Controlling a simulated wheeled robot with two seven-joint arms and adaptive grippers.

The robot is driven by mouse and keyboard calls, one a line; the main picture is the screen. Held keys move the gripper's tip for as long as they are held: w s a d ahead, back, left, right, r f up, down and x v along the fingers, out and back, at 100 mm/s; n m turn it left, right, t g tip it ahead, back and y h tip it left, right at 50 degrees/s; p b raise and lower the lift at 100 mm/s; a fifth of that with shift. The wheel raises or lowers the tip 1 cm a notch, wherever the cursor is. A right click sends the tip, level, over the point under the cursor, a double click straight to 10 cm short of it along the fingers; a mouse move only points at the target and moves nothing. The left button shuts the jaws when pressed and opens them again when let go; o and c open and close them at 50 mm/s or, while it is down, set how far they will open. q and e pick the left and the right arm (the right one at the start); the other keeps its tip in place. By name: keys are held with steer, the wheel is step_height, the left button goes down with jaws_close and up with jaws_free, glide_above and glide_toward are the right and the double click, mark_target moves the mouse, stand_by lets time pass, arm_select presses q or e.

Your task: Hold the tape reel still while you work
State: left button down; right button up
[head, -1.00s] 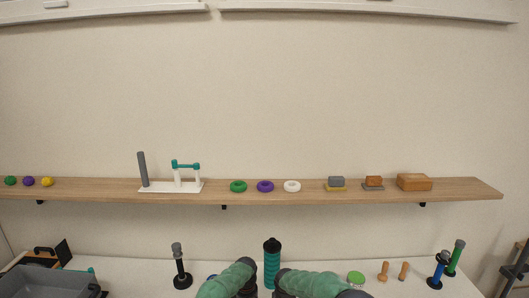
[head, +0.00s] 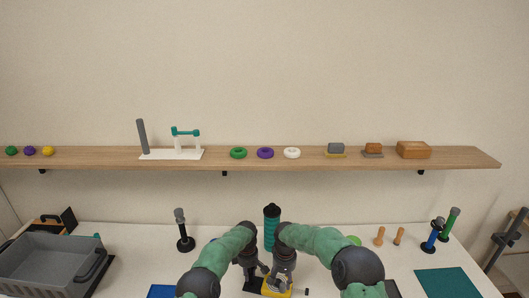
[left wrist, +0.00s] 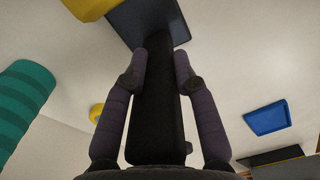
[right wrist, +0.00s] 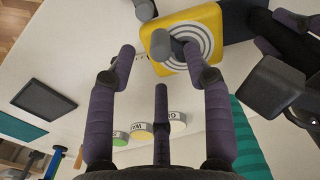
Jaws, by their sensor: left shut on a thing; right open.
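The tape reel (head: 274,291) is a yellow case at the bottom middle of the head view.
A teal ribbed bottle (head: 271,228) stands behind my arms. A grey bin (head: 50,265) is at the left, a blue tray (left wrist: 268,118) nearer the reel. A teal mat (head: 447,282) lies at the right. Several labelled round tins (right wrist: 141,131) stand beyond the right gripper.

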steer(key=shift+r, duration=0.3)
step_height(320, 180, up, 12)
stand_by(0.6)
steer(key=shift+s, duration=0.1)
steer(key=shift+c, duration=0.4)
steer(key=m, duration=2.2)
glide_above(283, 284)
steer(key=f, duration=0.7)
steer(key=shift+s+a+f, duration=0.15)
steer(key=shift+a+f, duration=0.1)
steer(key=shift+f, duration=0.05)
steer(key=shift+w+d+f+m, duration=0.1)
steer(key=shift+d+f+m, duration=0.05)
steer(key=shift+f+m, duration=0.3)
steer(key=shift+w+d+f+m, duration=0.1)
steer(key=shift+f+m, duration=0.25)
steer(key=shift+m, duration=0.2)
steer(key=shift+f, duration=3.9)
